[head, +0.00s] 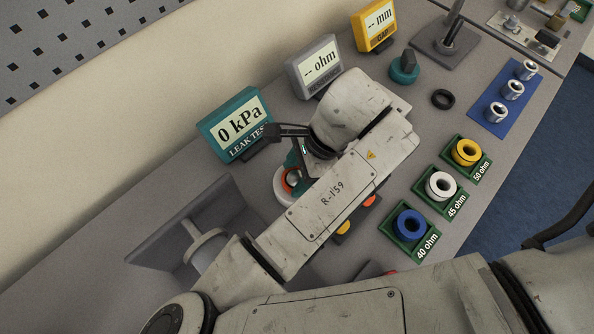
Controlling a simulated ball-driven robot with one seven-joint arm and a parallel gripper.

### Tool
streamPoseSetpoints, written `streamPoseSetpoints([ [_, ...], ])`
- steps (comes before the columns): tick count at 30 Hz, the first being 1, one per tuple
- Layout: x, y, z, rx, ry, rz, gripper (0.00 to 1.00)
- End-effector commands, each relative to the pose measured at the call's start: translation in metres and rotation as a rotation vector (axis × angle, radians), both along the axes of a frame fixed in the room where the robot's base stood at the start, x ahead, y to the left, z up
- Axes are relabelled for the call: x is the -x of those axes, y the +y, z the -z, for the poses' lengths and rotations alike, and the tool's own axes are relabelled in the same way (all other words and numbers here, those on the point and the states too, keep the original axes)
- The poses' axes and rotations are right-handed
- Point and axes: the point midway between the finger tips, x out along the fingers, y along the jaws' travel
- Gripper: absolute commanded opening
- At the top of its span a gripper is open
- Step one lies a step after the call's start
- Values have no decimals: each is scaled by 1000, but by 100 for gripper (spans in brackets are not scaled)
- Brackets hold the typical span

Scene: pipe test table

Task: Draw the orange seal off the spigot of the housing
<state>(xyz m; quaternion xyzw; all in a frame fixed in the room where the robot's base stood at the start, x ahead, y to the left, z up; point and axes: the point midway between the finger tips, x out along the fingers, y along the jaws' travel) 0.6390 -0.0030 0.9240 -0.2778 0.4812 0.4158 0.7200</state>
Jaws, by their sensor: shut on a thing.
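The orange seal (291,180) shows as a small orange arc at the white, round housing (281,189), left of my forearm. The spigot cannot be made out, and my arm covers the right side of the housing. My gripper (304,167) is mostly hidden behind my arm, directly over the housing. It is shut on the orange seal as far as can be told; the fingertips and their contact are not clear. A teal part (291,160) shows just above the seal.
A leak tester (236,124) reading 0 kPa stands behind the housing. A grey bracket with a peg (205,243) is at left. Blue (409,224), white and yellow rings sit in green trays at right. A black ring (443,99) lies on open table.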

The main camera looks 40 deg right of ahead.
Motion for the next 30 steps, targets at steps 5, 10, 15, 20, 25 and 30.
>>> streamPoseSetpoints([
  [5, 0, 0, -4, 0, -1, 0, 26],
  [10, 0, 0, -11, 1, 0, 0, 26],
  [15, 0, 0, -19, 1, 0, 1, 26],
  [20, 0, 0, -26, 0, 0, 0, 26],
  [25, 0, 0, -33, 0, -1, 0, 26],
  [30, 0, 0, -35, 0, 0, 0, 26],
])
